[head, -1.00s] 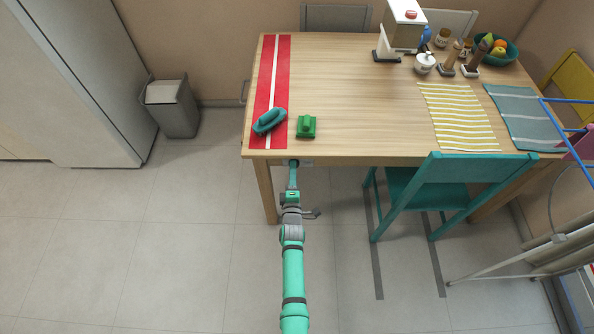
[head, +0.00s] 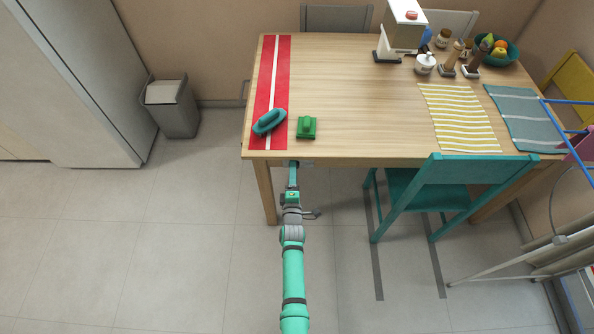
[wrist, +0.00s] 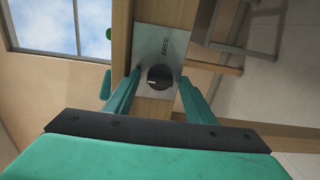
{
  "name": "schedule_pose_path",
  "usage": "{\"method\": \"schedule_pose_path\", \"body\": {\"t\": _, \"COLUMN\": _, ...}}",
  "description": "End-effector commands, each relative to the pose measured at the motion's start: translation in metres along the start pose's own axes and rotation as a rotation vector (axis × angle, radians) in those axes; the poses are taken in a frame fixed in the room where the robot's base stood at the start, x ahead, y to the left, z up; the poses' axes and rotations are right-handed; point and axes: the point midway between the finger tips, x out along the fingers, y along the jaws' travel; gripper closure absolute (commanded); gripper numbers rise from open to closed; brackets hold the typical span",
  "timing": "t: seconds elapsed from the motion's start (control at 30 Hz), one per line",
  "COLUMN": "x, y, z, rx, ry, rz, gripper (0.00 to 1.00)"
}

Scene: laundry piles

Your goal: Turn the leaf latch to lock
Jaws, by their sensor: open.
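The leaf latch is a dark round knob (wrist: 159,77) on a grey metal plate (wrist: 150,45) marked "FREE", fixed to the wooden table edge. A short pale mark shows on the left part of the knob. In the wrist view my gripper (wrist: 158,80) is open, with one teal finger on each side of the knob. Gaps show between the fingers and the knob, and I cannot tell how deep the tips reach. In the head view my gripper (head: 293,166) is at the table's front edge, where the knob is hidden.
The wooden table (head: 350,100) carries a red runner (head: 264,80), a teal object (head: 268,122) and a green object (head: 306,127) near the front edge. A teal chair (head: 470,180) stands right of my arm. Floor to the left is clear up to a grey bin (head: 175,115).

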Motion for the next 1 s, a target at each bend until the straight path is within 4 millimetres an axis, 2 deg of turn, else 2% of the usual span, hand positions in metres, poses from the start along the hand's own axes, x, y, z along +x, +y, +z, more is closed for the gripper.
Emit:
{"method": "schedule_pose_path", "body": {"t": 0.17, "x": -0.017, "y": -0.001, "z": -0.003, "rx": 0.0, "ry": 0.004, "rz": -0.002, "gripper": 0.5}}
{"method": "schedule_pose_path", "body": {"t": 0.6, "x": -0.088, "y": -0.001, "z": 0.003, "rx": 0.0, "ry": -0.005, "rz": -0.003, "gripper": 0.5}}
{"method": "schedule_pose_path", "body": {"t": 0.8, "x": -0.103, "y": -0.001, "z": 0.004, "rx": 0.0, "ry": -0.007, "rz": -0.001, "gripper": 0.5}}
{"method": "schedule_pose_path", "body": {"t": 1.0, "x": -0.105, "y": 0.0, "z": 0.004, "rx": 0.0, "ry": -0.006, "rz": -0.001, "gripper": 0.5}}
